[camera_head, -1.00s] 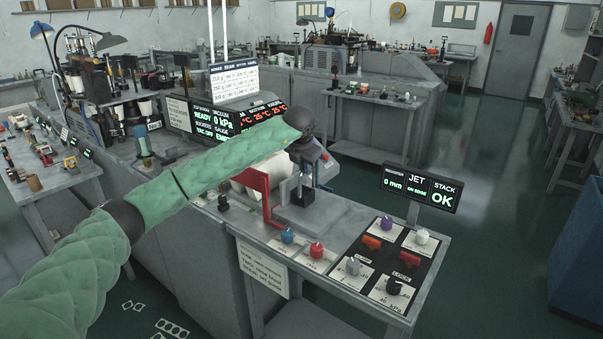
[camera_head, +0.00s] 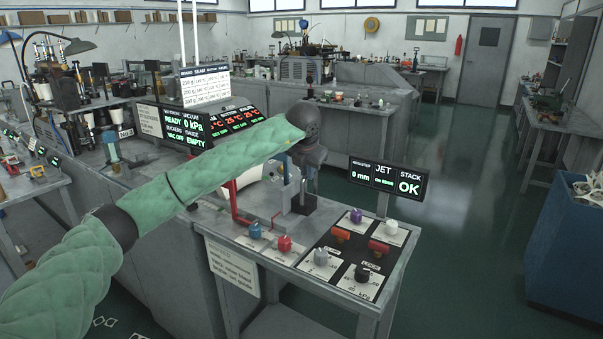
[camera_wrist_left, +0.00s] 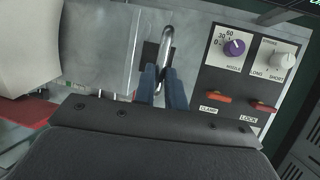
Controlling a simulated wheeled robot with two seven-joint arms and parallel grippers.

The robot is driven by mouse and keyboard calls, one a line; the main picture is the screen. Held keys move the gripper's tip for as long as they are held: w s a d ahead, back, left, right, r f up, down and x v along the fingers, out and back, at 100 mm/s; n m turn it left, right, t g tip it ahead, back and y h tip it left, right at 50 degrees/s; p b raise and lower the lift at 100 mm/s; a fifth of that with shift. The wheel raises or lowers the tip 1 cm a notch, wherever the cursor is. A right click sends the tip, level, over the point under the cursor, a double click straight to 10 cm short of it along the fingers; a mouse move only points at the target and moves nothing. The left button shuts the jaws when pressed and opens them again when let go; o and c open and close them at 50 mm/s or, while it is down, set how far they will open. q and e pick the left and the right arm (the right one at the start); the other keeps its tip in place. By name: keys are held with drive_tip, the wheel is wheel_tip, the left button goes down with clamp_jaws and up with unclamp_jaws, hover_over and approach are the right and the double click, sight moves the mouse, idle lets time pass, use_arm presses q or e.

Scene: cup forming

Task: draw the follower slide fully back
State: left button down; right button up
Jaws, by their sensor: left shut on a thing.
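I take this loop to be the handle of the follower slide. A dark block (camera_wrist_left: 149,54) lies just left of the loop, beside a grey metal plate (camera_wrist_left: 100,45). In the head view my left arm reaches over the bench, and a dark block (camera_head: 303,204) shows below its wrist. The fingertips are hard to make out there. My right gripper is in neither view.
A control panel lies right of the gripper, with a purple knob (camera_head: 356,215), a white knob (camera_head: 391,226) and orange switches (camera_head: 378,246). A red bracket (camera_head: 235,202) is left of the gripper.

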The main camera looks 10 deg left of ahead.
use_arm(q)
drive_tip(key=shift+d+f, duration=0.1)
drive_tip(key=shift+d, duration=0.05)
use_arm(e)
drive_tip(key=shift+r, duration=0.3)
use_arm(q)
drive_tip(key=shift+s, duration=0.1)
drive_tip(key=c, duration=1.7)
unclamp_jaws()
drive_tip(key=shift+o, duration=1.2)
drive_tip(key=shift+d, duration=0.2)
drive_tip(key=shift+a, duration=0.15)
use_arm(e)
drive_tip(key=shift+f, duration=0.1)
